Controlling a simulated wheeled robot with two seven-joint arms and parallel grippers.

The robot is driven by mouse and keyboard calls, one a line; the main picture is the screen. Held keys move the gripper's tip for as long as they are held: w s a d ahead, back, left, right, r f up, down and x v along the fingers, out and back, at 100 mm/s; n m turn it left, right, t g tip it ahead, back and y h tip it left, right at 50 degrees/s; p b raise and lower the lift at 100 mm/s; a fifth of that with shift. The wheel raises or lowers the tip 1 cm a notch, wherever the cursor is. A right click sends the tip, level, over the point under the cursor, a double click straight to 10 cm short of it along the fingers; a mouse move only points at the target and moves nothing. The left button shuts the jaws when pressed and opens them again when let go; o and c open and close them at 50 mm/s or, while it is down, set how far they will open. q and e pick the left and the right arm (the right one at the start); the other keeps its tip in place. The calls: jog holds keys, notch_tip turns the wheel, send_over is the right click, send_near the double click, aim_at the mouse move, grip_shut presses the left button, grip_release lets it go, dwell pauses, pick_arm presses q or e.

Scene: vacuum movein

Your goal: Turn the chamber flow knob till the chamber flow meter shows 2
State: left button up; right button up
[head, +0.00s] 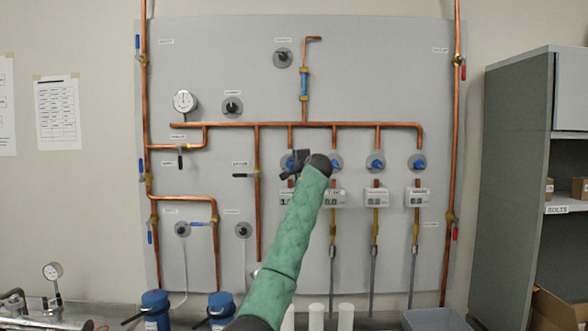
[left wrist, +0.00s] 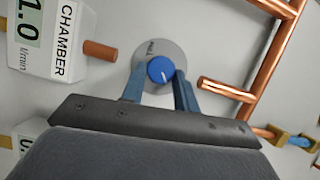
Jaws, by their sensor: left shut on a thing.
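The chamber flow knob (left wrist: 160,70) is a round blue knob with a white mark on a grey disc, seen in the left wrist view. My left gripper (left wrist: 160,80) has its two blue-grey fingers on either side of it and is shut on it. The chamber flow meter (left wrist: 40,35) is a white box labelled CHAMBER and reads 1.0 l/min. In the head view my left gripper (head: 288,165) is at the leftmost of a row of blue knobs and covers most of that knob. My green arm partly hides the meters below. My right gripper is not in view.
Beside the gripper, similar blue knobs (head: 375,162) sit above white meters (head: 376,198). Copper pipes (head: 340,124) run over the grey panel (head: 230,60) close around the gripper. A grey shelf unit (head: 517,130) stands at the right.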

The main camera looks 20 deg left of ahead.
pick_arm(q)
jog(key=shift+f+n, duration=0.15)
jog(key=shift+n, duration=0.45)
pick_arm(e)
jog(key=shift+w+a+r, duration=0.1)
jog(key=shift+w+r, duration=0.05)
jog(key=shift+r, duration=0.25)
pick_arm(q)
jog(key=o, duration=1)
jog(key=shift+a, duration=0.15)
jog(key=shift+c, duration=0.2)
jog(key=shift+s, duration=0.1)
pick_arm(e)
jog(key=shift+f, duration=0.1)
pick_arm(q)
jog(key=shift+s+d, duration=0.15)
jog(key=shift+d, duration=0.15)
jog(key=b+v, duration=0.3)
jog(key=v, duration=0.4)
jog(key=shift+r, duration=0.2)
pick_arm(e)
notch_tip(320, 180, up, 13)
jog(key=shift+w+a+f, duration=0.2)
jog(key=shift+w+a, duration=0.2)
